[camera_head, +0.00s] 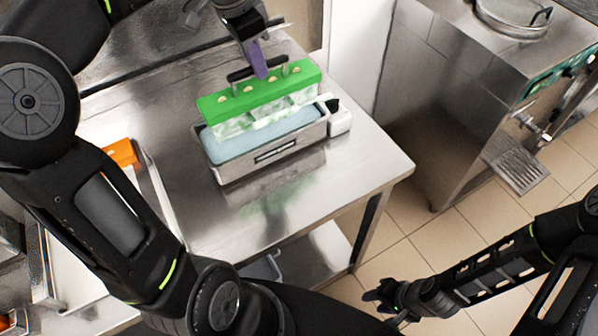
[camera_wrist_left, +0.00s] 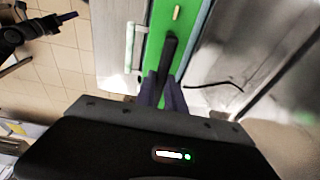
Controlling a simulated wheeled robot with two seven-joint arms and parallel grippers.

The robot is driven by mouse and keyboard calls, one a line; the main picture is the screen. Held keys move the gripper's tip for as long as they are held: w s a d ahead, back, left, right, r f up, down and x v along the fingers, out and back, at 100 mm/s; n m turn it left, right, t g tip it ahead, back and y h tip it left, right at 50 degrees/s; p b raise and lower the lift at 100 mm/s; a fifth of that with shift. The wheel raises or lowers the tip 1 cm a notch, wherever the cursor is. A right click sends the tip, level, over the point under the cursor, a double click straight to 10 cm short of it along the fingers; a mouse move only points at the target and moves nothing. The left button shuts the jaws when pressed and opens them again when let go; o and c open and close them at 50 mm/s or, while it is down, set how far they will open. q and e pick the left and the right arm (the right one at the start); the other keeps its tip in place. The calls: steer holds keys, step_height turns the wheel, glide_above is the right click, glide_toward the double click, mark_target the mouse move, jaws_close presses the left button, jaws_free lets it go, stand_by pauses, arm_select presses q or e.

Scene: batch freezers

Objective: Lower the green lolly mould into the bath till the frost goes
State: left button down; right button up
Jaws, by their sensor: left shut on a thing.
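The green lolly mould (camera_head: 260,93) has a green top with pale sticks standing in it and a black bar handle (camera_head: 257,69). Its pockets below look white and frosted. The left wrist view shows the fingers (camera_wrist_left: 163,88) on the handle and the mould's green top (camera_wrist_left: 160,45). The steel bath (camera_head: 275,155) holds pale blue liquid (camera_head: 240,143). I cannot tell whether the pocket bottoms touch the liquid. My right gripper (camera_head: 378,296) hangs low, away from the bath; its jaws are unclear.
The bath stands on a steel table (camera_head: 345,178) with bare room in front and to the right. A white box (camera_head: 339,121) is at its right end. An orange object (camera_head: 121,153) lies at left. A steel machine (camera_head: 470,90) stands across the tiled floor.

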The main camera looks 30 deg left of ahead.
arm_select(q)
steer(key=shift+s+a+r, duration=0.1)
steer(key=shift+a+r, duration=0.2)
steer(key=shift+a, duration=0.2)
steer(key=shift+s+d, duration=0.1)
steer(key=shift+d, duration=0.05)
arm_select(e)
steer(key=shift+s+a+r, duration=0.1)
steer(key=shift+s+r, duration=0.1)
steer(key=shift+r, duration=0.15)
arm_select(q)
steer(key=shift+a+f, duration=0.15)
steer(key=shift+a, duration=0.1)
steer(key=shift+w+a+f, duration=0.1)
steer(key=shift+w+a, duration=0.05)
steer(key=shift+w, duration=0.1)
arm_select(e)
steer(key=shift+w+f, duration=0.1)
arm_select(q)
steer(key=shift+w+a+f, duration=0.35)
steer(key=shift+a+f, duration=0.05)
steer(key=shift+a, duration=0.2)
steer(key=shift+w+a+f, duration=0.35)
steer(key=shift+a, duration=0.25)
arm_select(e)
steer(key=shift+w+a+f, duration=0.1)
steer(key=shift+f, duration=0.05)
